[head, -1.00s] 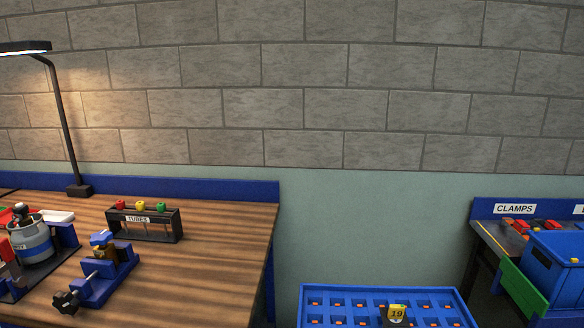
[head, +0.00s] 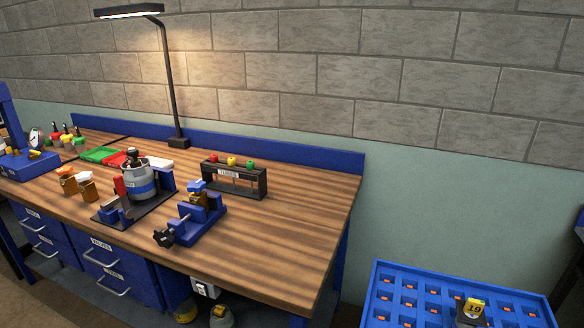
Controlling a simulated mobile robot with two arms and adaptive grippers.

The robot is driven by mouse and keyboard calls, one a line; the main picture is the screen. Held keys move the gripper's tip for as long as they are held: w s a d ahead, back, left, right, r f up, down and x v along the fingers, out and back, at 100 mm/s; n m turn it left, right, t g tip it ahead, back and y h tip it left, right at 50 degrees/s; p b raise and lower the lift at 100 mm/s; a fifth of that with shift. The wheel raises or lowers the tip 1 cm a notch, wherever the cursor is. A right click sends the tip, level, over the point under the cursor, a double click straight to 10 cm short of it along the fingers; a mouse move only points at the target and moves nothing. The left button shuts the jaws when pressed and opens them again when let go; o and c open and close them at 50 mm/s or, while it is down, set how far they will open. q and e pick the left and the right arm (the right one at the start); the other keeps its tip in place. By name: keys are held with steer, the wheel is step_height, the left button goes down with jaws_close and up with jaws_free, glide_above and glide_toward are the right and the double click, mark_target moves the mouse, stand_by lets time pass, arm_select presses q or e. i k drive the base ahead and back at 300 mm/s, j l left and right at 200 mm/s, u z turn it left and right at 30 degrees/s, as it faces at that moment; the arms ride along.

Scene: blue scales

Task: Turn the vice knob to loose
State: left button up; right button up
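The blue vice (head: 205,220) stands on the wooden workbench (head: 275,240), right of the middle of the things on it. Its black knob (head: 164,237) points toward the bench's front edge. A small brownish piece (head: 199,200) sits at the vice's jaws, under a blue part; I cannot tell how tightly it is held. Neither of my grippers is in view.
A grey canister (head: 139,182) on a dark base stands left of the vice. A black tube rack (head: 234,178) and a lamp (head: 172,90) are behind. A blue compartment tray (head: 450,295) is at lower right. The bench's right part is clear.

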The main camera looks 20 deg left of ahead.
mark_target(163, 237)
steer(key=j+u, duration=0.2)
steer(key=u, duration=1.1)
